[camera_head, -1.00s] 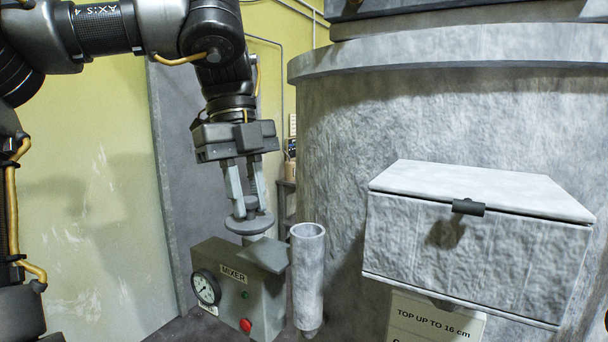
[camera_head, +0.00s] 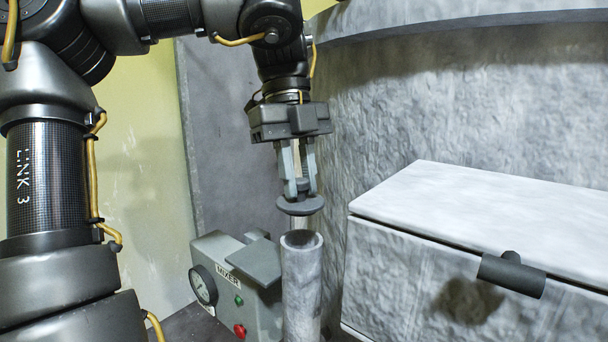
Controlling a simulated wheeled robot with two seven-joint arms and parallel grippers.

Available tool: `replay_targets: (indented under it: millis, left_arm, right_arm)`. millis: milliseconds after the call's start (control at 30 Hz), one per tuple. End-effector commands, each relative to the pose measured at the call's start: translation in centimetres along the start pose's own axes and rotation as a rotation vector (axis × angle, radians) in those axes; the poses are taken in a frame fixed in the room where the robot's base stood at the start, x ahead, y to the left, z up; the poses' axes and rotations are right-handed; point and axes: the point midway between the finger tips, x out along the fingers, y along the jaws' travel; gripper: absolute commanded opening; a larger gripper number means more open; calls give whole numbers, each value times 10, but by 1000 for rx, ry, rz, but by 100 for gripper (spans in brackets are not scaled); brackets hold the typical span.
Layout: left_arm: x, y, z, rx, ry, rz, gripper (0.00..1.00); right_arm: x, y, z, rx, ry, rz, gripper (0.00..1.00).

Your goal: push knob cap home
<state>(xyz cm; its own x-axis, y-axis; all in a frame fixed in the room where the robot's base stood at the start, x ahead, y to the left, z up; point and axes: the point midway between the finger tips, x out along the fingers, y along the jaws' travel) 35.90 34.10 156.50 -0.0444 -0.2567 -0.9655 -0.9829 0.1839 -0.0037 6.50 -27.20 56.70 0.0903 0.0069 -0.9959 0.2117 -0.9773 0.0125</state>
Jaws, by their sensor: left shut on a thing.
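My left gripper (camera_head: 299,186) points down and is shut on the knob cap (camera_head: 300,206), a dark grey round disc with its knob between the fingers. A short paler stem shows under the disc. The cap is held just above the open top of an upright grey tube (camera_head: 301,290), roughly over its mouth. A small gap seems to show between the disc and the rim; whether the stem's lower end is inside the tube I cannot tell. My right gripper is not in view.
A grey mixer box (camera_head: 238,262) with a gauge (camera_head: 203,285), a green button and a red button (camera_head: 240,331) stands left of the tube. A large rough grey tank (camera_head: 400,100) is behind. A grey lidded box (camera_head: 400,255) with a dark handle (camera_head: 511,274) juts out at right.

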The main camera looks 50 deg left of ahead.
Motion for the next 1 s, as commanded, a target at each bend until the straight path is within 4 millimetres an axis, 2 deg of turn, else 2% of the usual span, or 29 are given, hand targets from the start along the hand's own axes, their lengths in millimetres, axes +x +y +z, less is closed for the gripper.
replay_targets:
  millis: [167, 500, 700, 1000]
  left_arm:
    - [-1, -1, -1, 4, -1, 3, 0]
    - [27, -1, 6, 6, -1, 3, 0]
    - [42, -2, 10, 7, -2, 3, 0]
    - [42, -2, 10, 7, -2, 3, 0]
  right_arm:
    - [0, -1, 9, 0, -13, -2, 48]
    - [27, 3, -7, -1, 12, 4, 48]
    - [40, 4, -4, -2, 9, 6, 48]
    - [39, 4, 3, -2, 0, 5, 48]
